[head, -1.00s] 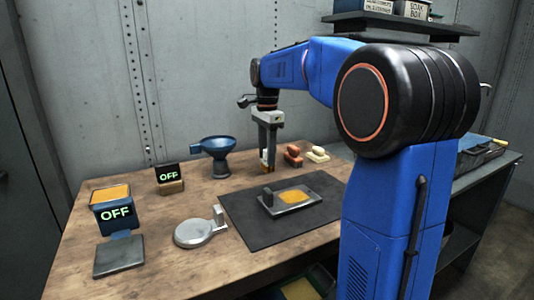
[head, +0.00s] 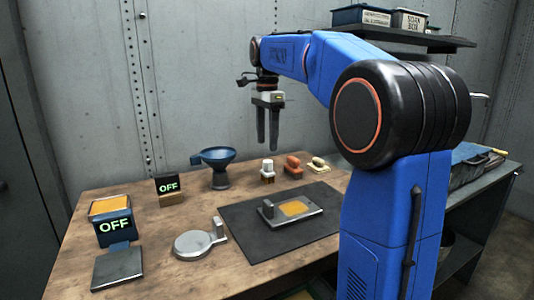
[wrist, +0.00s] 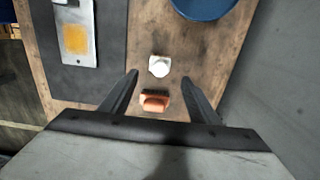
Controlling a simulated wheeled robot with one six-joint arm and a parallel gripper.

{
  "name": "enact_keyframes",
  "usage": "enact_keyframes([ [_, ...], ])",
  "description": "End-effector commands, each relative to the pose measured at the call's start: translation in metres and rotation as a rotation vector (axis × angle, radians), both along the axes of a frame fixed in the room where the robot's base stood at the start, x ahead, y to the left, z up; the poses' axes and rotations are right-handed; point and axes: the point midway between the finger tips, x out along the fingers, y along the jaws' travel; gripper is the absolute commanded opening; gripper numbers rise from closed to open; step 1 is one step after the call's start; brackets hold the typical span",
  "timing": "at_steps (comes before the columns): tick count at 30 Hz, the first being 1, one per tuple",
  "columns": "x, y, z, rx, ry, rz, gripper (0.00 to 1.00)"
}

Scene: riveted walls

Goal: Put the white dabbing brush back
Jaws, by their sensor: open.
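The white dabbing brush (head: 267,170) stands upright on the wooden table, between the blue funnel and the red-brown brush. It also shows from above in the wrist view (wrist: 159,67), beyond the fingertips. My gripper (head: 267,147) is open and empty, above the white brush and pointing down. In the wrist view my gripper's fingers (wrist: 160,80) are spread wide, with the red-brown brush (wrist: 155,101) seen between them, well below. Nothing touches the fingers.
A blue funnel (head: 218,164) stands left of the brush. The red-brown brush and a cream brush (head: 318,164) lie to its right. A dark mat (head: 240,215) with a metal plate (head: 291,211) lies in front. Two displays read OFF at left. A shelf (head: 405,36) hangs at upper right.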

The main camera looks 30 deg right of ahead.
Motion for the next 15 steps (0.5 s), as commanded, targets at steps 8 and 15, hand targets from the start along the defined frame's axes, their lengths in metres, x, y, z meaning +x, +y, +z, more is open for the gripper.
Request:
enact_keyframes([
  [8,0.0,0.0,0.028,0.0,0.0,0.0,0.56],
  [15,0.0,0.0,0.031,0.0,0.0,0.0,0.56],
])
